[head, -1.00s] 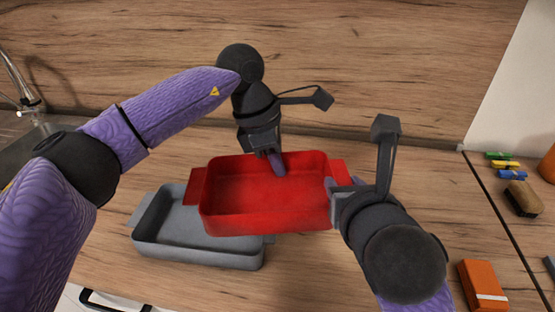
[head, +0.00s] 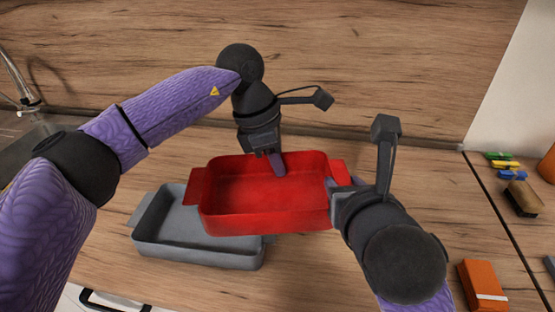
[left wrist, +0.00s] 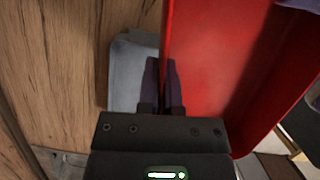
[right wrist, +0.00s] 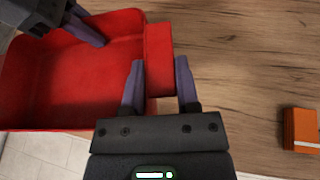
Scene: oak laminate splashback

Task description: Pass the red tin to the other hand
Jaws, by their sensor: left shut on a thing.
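The red tin (head: 265,196) is a rectangular dish with a tab handle at each end. It is held above the counter, partly over a grey tin (head: 200,249). My left gripper (head: 275,168) is shut on the far wall of the red tin, one finger showing inside it; in the left wrist view its fingers (left wrist: 160,64) straddle the red wall (left wrist: 215,60). My right gripper (head: 343,184) is at the right-hand handle. In the right wrist view its open fingers (right wrist: 158,72) stand either side of that handle (right wrist: 158,50), with a gap on the right.
An orange box (head: 482,286) lies at the right of the counter. A brown sponge-like block (head: 523,198) and several small coloured pieces (head: 505,165) lie further back. A sink tap (head: 22,90) is at far left. The wood splashback (head: 370,60) stands behind.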

